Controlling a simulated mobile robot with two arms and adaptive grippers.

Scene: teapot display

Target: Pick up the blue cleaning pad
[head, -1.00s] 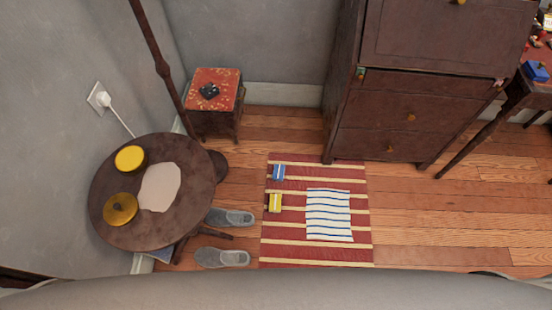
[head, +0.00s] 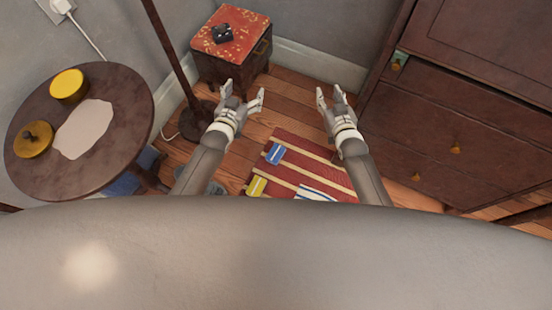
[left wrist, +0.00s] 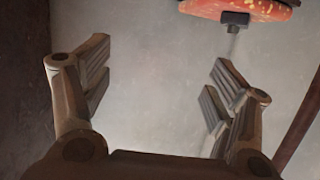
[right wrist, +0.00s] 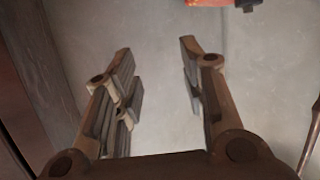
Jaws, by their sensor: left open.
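The blue cleaning pad (head: 274,153), a small blue block with a pale stripe, lies on the red and cream striped rug (head: 297,150). It is between my two forearms in the head view. My left gripper (head: 244,96) is open and empty, beyond the pad and to its left in the picture. My right gripper (head: 330,95) is also open and empty, beyond it and to its right. Both wrist views show spread fingers against a grey wall; the pad is in neither.
A yellow pad (head: 257,186) and a striped cloth (head: 313,193) lie on the rug, partly hidden by my body. A round table (head: 117,144) stands left, a red-topped stool (head: 247,38) behind, and a dark cabinet (head: 419,137) right. A thin pole (head: 172,54) rises near the table.

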